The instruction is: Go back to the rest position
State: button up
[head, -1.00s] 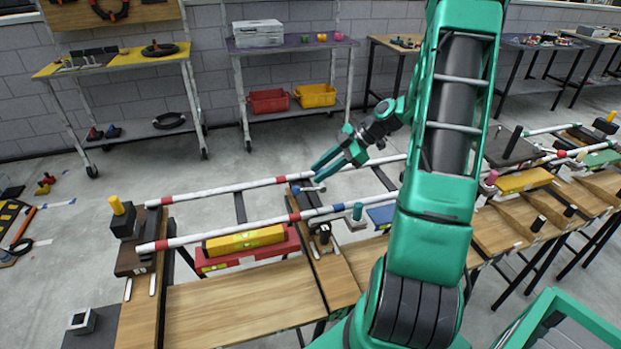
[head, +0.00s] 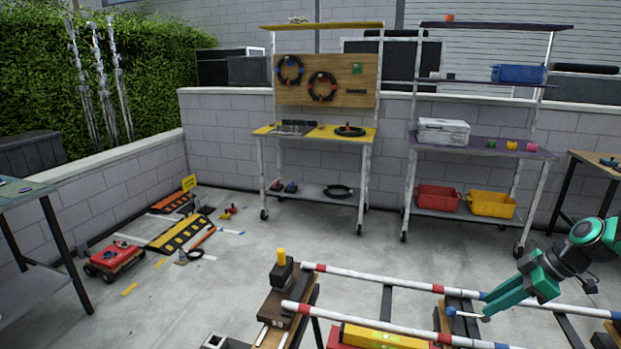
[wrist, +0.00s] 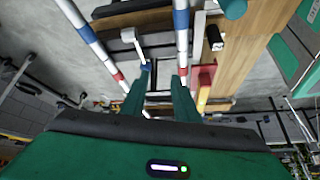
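My gripper (head: 497,300) is at the right of the head view, above the striped rails. Its two green fingers also show in the wrist view (wrist: 158,92), spread apart with a gap between them and nothing seen held. A small blue-tipped lever (head: 452,311) lies near the fingertips in the head view. In the wrist view the blue tip (wrist: 146,67) is close to the left finger; I cannot tell whether they touch.
Red-white-blue rails (head: 380,278) cross the lower right on wooden supports. A yellow-topped cart (head: 262,133) and a purple-topped shelf (head: 535,153) stand by the wall. A red wheeled cart (head: 115,256) is on the floor at left. The middle floor is clear.

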jog(key=s+a+r+m+g+h, duration=0.1)
jog(key=s+a+r+m+h, duration=0.1)
jog(key=s+r+m, duration=0.3)
jog(key=s+a+r+m+g+h, duration=0.2)
jog(key=s+r+m, duration=0.3)
jog(key=s+m, duration=0.7)
jog(key=shift+s+a+h, duration=0.55)
jog(key=shift+s+h, duration=0.05)
jog(key=shift+s, duration=3.6)
jog(key=shift+s, duration=0.1)
